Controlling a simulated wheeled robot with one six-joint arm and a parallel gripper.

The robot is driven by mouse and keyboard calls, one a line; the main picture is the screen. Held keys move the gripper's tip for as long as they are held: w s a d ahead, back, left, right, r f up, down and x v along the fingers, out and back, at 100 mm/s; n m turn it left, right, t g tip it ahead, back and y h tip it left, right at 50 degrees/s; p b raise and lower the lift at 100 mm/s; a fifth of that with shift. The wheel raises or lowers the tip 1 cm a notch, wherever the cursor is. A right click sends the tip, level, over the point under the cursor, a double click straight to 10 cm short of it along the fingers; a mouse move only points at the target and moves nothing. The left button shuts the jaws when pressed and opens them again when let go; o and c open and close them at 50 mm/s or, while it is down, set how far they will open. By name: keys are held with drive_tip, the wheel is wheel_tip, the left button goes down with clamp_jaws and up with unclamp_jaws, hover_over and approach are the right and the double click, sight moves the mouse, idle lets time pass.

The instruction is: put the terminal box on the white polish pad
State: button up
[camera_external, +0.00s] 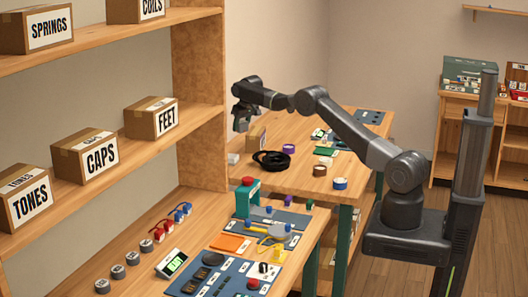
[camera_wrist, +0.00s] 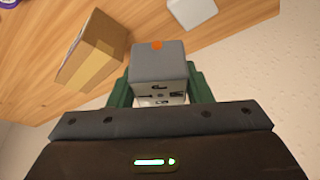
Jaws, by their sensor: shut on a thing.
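My gripper (camera_wrist: 160,92) is shut on a grey box with an orange dot on top and a pale slotted face, which looks like the terminal box (camera_wrist: 158,66). The green fingers press its left and right sides. In the external view my gripper (camera_external: 241,121) hangs above the far left part of the back table, and the held box is too small there to tell apart. A white piece, likely the white polish pad (camera_wrist: 191,10), lies on the wood beyond the held box in the wrist view. It also shows as a small pale block (camera_external: 233,158) below my gripper.
A cardboard box (camera_wrist: 92,50) stands left of the held box, close to it in the wrist view. On the back table are a black cable coil (camera_external: 271,160), a purple roll (camera_external: 289,148) and tape rolls (camera_external: 340,183). Shelves with labelled boxes (camera_external: 152,117) stand left.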

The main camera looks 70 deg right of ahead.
drive_tip(key=n+p, duration=0.1)
hover_over(230, 156)
drive_tip(key=shift+y, duration=0.3)
wheel_tip(230, 156, down, 4)
drive_tip(key=shift+d+f, duration=0.1)
drive_tip(key=shift+f+p, duration=0.8)
drive_tip(key=shift+f, duration=2.15)
drive_tip(key=shift+f, duration=0.15)
drive_tip(key=o, duration=1)
